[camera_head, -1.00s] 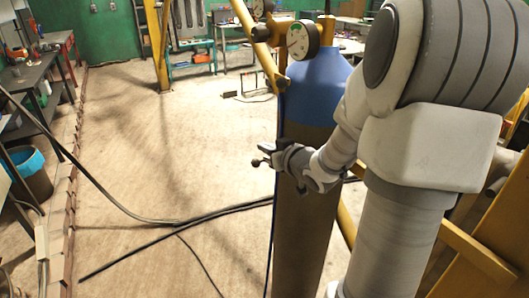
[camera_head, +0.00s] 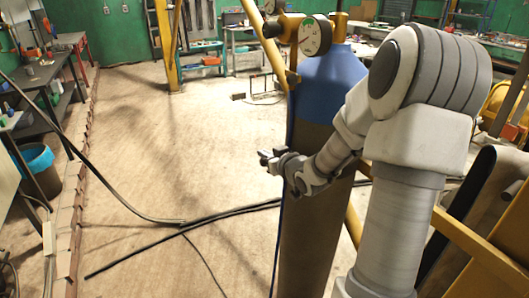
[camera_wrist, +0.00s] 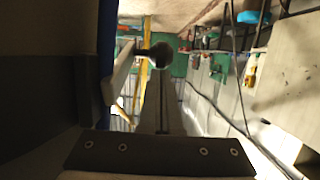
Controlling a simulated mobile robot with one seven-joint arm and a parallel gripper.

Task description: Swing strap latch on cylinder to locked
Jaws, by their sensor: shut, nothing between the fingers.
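The tall cylinder (camera_head: 308,215) stands upright, brown below with a blue shoulder (camera_head: 330,85) and a gauge on top. My gripper (camera_head: 267,157) is at its left side, about mid-height, with its tip reaching past the cylinder's left edge. The fingers are shut and empty; they also show in the wrist view (camera_wrist: 160,92). In the wrist view a pale latch lever (camera_wrist: 120,74) with a dark ball knob (camera_wrist: 161,56) stands just beyond and left of the fingers. I cannot tell whether they touch. In the head view the latch is not clearly distinguishable from my gripper.
A yellow frame (camera_head: 460,236) stands behind and right of the cylinder. Black cables (camera_head: 215,219) lie on the floor. A workbench (camera_head: 35,78) and a blue-lined bin (camera_head: 38,165) are at the left. The floor left of the cylinder is otherwise clear.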

